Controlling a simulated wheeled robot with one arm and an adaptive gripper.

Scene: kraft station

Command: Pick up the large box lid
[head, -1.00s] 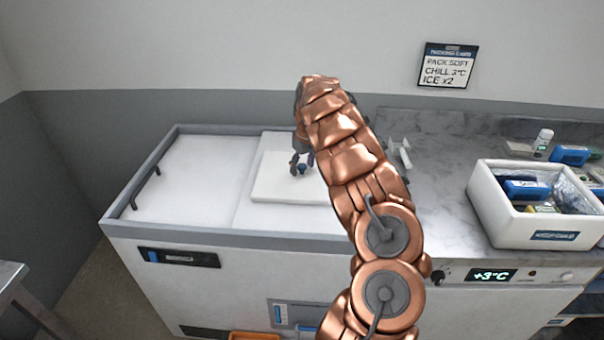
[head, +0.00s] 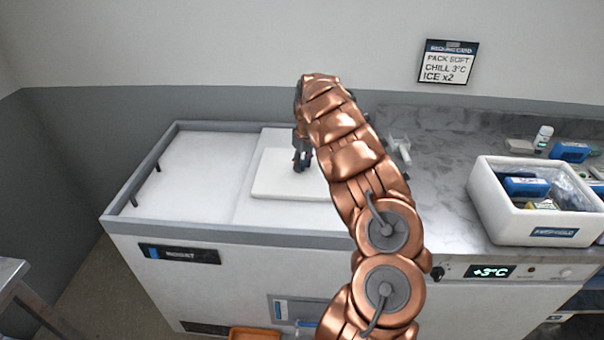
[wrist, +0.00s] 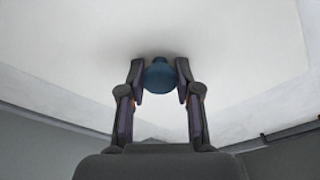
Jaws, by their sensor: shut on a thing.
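The large box lid (head: 278,186) is a flat white slab lying on the white top of the chest at the centre of the head view. It fills much of the wrist view (wrist: 220,40) as a pale surface. A round blue knob (wrist: 160,77) stands on it. My gripper (wrist: 159,80) is shut on the knob, with one dark finger on each side. In the head view my gripper (head: 302,162) points down onto the lid, and the knob is hidden there. My copper arm covers the right part of the lid.
The chest (head: 175,238) has a grey raised rim and a dark handle (head: 145,184) at left. To the right, a marble counter (head: 440,150) carries a white open box (head: 520,222) with blue packs and bags. A sign (head: 448,62) hangs on the wall.

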